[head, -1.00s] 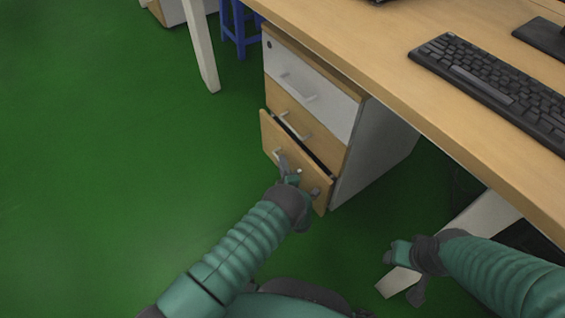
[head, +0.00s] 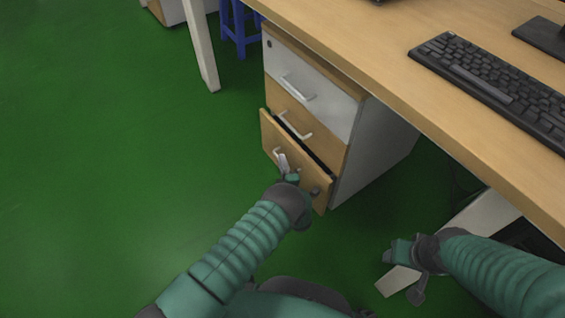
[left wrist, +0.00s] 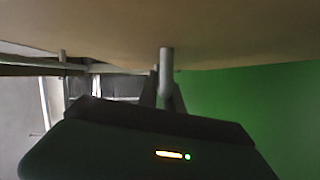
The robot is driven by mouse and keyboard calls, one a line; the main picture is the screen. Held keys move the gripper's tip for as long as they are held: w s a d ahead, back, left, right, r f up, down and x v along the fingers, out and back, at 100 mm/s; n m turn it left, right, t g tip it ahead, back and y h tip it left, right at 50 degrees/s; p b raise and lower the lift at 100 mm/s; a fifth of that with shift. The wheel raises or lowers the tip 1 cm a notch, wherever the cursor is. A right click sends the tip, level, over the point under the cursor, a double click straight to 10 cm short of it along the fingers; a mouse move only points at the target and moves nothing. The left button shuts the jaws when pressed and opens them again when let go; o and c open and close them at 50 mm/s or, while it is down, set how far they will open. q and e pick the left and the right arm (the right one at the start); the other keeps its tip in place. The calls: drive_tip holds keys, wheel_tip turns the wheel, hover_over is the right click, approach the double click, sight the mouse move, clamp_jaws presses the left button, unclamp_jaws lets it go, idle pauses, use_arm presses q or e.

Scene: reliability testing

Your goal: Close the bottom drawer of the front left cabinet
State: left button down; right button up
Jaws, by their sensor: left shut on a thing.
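The cabinet (head: 372,140) stands under the desk with a white top drawer, a wooden middle drawer and a wooden bottom drawer (head: 308,180). The bottom drawer is pulled out a little, with a dark gap behind its upper edge. Its silver handle (head: 277,154) is partly hidden by my gripper. My left gripper (head: 284,164) is at the drawer front, shut on the handle. In the left wrist view, the drawer front (left wrist: 200,25) fills the top and the handle (left wrist: 166,62) shows between the fingers. My right gripper (head: 404,272) hangs at the lower right, away from the cabinet; its jaws are unclear.
The wooden desk (head: 390,75) overhangs the cabinet and carries a black keyboard (head: 495,90). A white desk leg (head: 200,50) stands at the upper left, with a blue stool (head: 240,30) behind it. Green floor (head: 110,150) is clear on the left.

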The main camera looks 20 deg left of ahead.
use_arm(q)
drive_tip(key=shift+s+f, duration=0.1)
drive_tip(key=shift+f, duration=0.05)
drive_tip(key=w+d+b, duration=0.2)
drive_tip(key=w, duration=0.1)
drive_tip(key=shift+d, duration=0.2)
drive_tip(key=c, duration=1.5)
unclamp_jaws()
